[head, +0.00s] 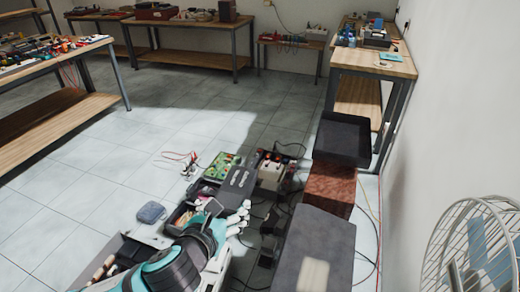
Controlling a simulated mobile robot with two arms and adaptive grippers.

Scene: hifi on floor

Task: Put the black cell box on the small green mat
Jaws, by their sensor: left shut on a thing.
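My left gripper (238,216) has white fingers on a teal and black arm. It is low over the floor clutter, with its fingers closed. What it holds is mostly hidden by the fingers and I cannot make out its shape. A dark flat box or lid (238,184) with a small pale mark is just beyond the fingers. I cannot tell if this is the black cell box. A small blue-green flat piece (391,57) lies on the right bench; I cannot tell if it is the green mat. My right gripper is not in view.
A green tray of small parts (219,166) and a case with a pale device (272,172) are on the floor. A dark open bin (343,137) sits on a reddish-brown block (331,187). A white fan (478,245) stands at right. Cables cross the floor; tiles at left are clear.

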